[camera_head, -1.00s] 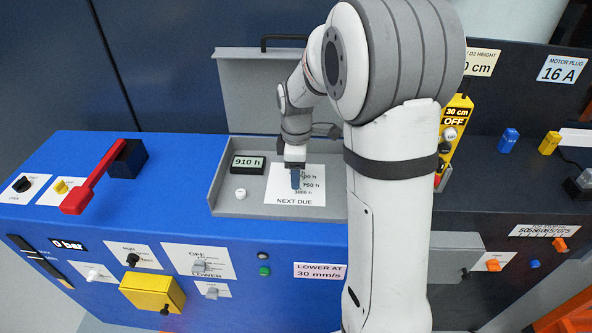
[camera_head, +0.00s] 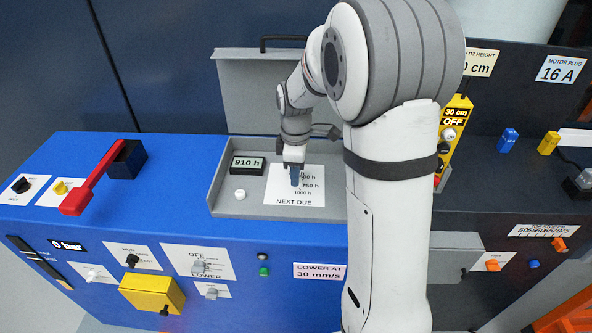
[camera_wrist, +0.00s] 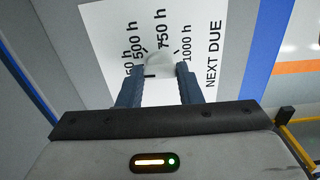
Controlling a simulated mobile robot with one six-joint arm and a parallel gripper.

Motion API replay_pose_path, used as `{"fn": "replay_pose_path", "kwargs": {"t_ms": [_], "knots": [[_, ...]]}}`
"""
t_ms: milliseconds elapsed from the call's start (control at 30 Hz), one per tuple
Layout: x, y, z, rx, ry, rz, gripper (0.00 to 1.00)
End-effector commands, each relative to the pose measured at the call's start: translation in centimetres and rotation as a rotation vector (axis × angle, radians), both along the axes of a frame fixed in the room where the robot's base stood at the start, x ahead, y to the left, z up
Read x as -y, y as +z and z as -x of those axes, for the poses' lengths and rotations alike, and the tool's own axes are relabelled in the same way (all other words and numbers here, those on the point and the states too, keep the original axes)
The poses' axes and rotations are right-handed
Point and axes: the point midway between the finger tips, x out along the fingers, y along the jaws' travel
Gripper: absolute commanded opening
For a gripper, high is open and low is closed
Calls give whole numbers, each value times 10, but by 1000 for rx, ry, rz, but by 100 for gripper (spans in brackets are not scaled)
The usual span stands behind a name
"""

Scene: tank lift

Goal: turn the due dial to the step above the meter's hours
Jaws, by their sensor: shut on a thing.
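The hour meter (camera_head: 247,165) reads 910 h in the head view. Right of it is the white NEXT DUE plate (camera_head: 285,201), also in the wrist view (camera_wrist: 225,25). Its step marks include 500 h, 750 h and 1000 h; another label is partly covered by a finger. The pale due dial (camera_wrist: 158,62) sits on this plate between my fingertips. My gripper (camera_head: 296,182) points down at the plate. In the wrist view my gripper (camera_wrist: 160,75) is shut on the dial, with one finger on each side. I cannot tell which step the dial points to.
The meter and plate lie in a grey recessed box (camera_head: 222,193) with its lid (camera_head: 262,90) raised behind. A white button (camera_head: 240,194) is left of the plate. A red lever (camera_head: 90,190) stands farther left. My arm hides the panel to the right.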

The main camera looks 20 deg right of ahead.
Motion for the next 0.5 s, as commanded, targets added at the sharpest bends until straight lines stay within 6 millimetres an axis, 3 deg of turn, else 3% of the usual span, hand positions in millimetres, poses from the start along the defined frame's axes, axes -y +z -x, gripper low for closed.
{"fn": "replay_pose_path", "kwargs": {"t_ms": [500], "knots": [[-1,1,0,0,-364,0,9]]}}
